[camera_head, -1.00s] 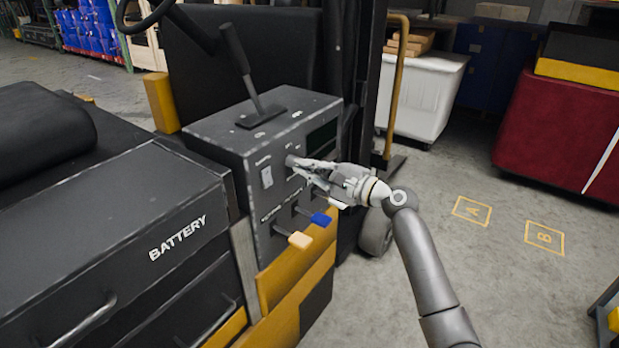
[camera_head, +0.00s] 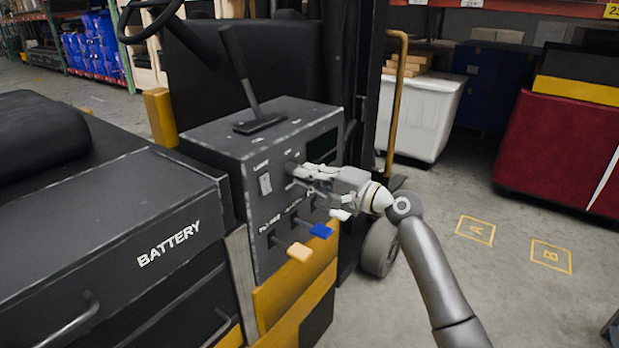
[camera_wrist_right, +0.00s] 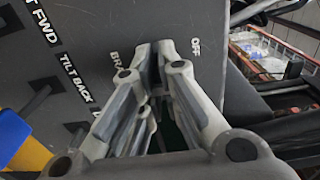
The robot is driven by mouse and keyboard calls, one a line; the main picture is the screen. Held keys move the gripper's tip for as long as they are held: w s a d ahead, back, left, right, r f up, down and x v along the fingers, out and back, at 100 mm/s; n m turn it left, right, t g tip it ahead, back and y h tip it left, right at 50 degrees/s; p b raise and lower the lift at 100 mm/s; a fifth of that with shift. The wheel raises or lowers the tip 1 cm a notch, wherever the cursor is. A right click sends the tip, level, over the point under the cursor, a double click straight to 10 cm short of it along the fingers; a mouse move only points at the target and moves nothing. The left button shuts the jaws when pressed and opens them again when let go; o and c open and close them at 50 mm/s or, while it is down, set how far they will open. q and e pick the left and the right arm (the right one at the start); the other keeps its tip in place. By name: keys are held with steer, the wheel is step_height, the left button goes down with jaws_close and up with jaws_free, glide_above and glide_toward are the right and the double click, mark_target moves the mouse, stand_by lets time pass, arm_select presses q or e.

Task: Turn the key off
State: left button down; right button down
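The grey control panel (camera_head: 262,200) on the truck carries a dark round key switch (camera_head: 290,166), beside a light rocker switch. My right gripper (camera_head: 298,171) is at this switch, coming from the right. In the right wrist view its fingertips (camera_wrist_right: 156,62) are drawn close together, with a narrow dark strip between them where the key is; the fingers hide most of the key. I cannot read which way the key points. My left gripper is not in view.
A tall black lever (camera_head: 240,70) stands on top.

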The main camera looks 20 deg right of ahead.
steer(key=shift+r, duration=0.15)
steer(key=c, duration=1.5)
jaws_free()
steer(key=o, duration=0.5)
steer(key=shift+w+a+f, duration=0.1)
steer(key=shift+w+f, duration=0.05)
steer(key=shift+f, duration=0.05)
steer(key=v, duration=1.2)
